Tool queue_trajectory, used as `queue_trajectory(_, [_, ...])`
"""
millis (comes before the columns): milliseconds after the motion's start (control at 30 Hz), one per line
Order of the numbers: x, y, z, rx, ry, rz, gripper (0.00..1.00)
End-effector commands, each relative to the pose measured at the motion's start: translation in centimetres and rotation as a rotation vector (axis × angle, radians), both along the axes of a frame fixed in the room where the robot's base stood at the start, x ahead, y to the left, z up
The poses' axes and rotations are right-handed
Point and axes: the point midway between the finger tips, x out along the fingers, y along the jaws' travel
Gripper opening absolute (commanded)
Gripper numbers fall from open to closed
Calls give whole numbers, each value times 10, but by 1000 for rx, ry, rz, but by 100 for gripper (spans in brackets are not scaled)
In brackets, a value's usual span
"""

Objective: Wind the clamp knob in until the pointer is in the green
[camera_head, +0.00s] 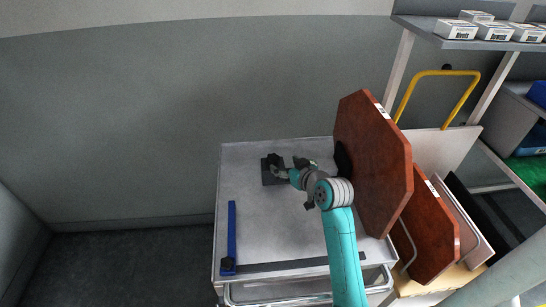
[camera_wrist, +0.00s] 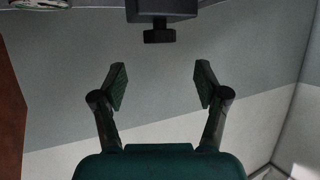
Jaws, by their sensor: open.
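The dark clamp block (camera_head: 268,178) stands on the grey table top, near its back edge, in the head view. The wrist view shows the lower part of a dark block (camera_wrist: 162,9) at the top edge, with the dark clamp knob (camera_wrist: 159,36) sticking out below it. My gripper (camera_wrist: 161,85) is open and empty. Its two fingers are spread wide, and the knob lies beyond the fingertips, between them in the picture and apart from both. In the head view my gripper (camera_head: 283,173) is beside the block.
A round pale thing with a dark rim (camera_wrist: 40,3) is cut off at the top left of the wrist view. A blue bar (camera_head: 231,236) and a dark strip (camera_head: 290,265) lie on the table (camera_head: 250,215). A brown octagonal board (camera_head: 375,160) stands close to my arm's right.

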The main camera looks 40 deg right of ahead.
Motion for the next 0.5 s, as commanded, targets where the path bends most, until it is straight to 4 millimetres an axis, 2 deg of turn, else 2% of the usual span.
queue_trajectory(100, [21, -3, -8, 1, 0, 2, 73])
queue_trajectory(300, [50, -9, -21, 1, 1, 1, 73])
queue_trajectory(500, [68, -12, -29, 0, 0, 0, 73])
